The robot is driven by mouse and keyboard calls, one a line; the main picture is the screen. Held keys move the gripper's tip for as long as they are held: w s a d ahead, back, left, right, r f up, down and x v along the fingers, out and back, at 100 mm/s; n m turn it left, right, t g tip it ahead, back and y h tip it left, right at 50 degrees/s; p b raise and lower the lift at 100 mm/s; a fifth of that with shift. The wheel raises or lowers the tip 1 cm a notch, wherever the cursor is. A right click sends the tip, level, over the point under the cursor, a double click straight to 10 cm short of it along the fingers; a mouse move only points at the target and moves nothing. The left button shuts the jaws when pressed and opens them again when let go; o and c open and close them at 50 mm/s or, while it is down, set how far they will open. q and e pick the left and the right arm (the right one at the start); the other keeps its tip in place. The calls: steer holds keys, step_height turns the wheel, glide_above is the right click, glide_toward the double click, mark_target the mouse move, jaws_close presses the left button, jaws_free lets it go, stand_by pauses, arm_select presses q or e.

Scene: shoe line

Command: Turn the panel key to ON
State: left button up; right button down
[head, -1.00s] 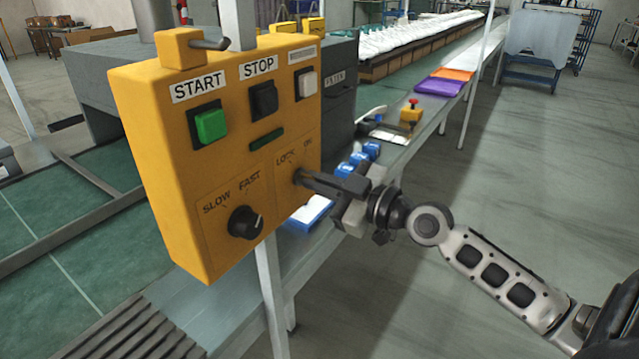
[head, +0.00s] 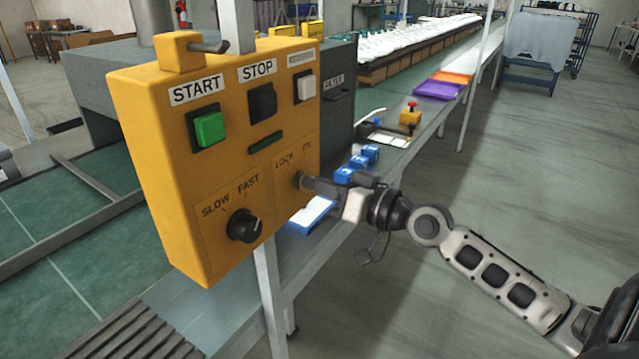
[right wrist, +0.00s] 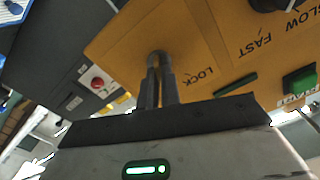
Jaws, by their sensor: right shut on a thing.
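The yellow control panel (head: 175,240) fills the left middle of the head view, with a LOCK/ON key switch at its lower right. My right gripper (head: 305,182) is at that switch, its fingers shut on the panel key. In the right wrist view the two fingers (right wrist: 158,85) close around the key (right wrist: 158,57) where it meets the panel face, beside the word LOCK. The key itself is mostly hidden by the fingers, and I cannot tell its exact angle. My left gripper is not in view.
The panel also carries a green START button (head: 209,128), a black STOP button (head: 263,102), a white button (head: 306,88) and a SLOW/FAST knob (head: 244,226). Blue items (head: 358,162) and a yellow box with a red button (head: 410,115) sit on the line behind.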

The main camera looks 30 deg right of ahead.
steer(key=shift+m, duration=1.1)
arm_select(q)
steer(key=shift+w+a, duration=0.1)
arm_select(e)
steer(key=c, duration=1.6)
jaws_free()
steer(key=shift+d, duration=0.1)
